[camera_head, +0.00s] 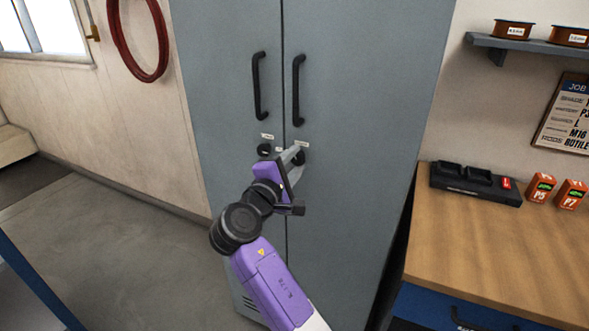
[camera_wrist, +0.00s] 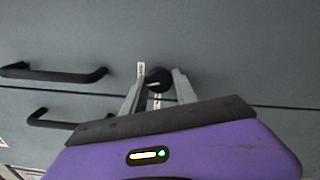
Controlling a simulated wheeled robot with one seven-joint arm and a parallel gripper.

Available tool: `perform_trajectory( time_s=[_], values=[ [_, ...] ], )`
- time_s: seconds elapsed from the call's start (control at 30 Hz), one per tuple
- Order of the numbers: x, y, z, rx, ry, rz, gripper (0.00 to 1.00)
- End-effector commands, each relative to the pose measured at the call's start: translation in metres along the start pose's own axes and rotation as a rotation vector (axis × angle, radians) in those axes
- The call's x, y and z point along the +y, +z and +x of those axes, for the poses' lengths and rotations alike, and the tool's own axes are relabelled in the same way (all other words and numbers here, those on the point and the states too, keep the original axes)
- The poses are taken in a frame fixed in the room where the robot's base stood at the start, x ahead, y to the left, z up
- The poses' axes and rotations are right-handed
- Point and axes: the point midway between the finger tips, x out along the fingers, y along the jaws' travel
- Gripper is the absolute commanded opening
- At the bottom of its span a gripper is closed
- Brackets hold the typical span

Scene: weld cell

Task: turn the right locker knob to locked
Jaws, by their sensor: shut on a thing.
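The right locker knob (camera_wrist: 158,75) is a dark round knob on the right door of the grey locker (camera_head: 355,90). In the wrist view a light line shows on its face. My gripper (camera_head: 297,155) is shut on this knob, with one finger on each side of it. In the head view the fingers cover much of the knob. The left locker knob (camera_head: 264,150) is dark and sits on the left door, apart from my gripper. A small white label (camera_head: 301,145) is above the right knob; its text is too small to read.
Two black door handles (camera_head: 298,90) stand out above the knobs, close to my gripper. A wooden workbench (camera_head: 500,255) with a black charger (camera_head: 475,184) and orange boxes (camera_head: 541,188) is to the right. The floor (camera_head: 100,250) at the left is clear.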

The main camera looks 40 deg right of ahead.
Motion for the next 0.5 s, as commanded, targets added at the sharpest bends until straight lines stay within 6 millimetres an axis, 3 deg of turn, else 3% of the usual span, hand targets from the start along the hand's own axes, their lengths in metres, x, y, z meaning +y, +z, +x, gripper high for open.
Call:
perform_trajectory(
  time_s=[0.5],
  values=[
    [-0.0014,-0.0002,0.0002,-0.001,-0.002,0.294,0.0]
  ],
)
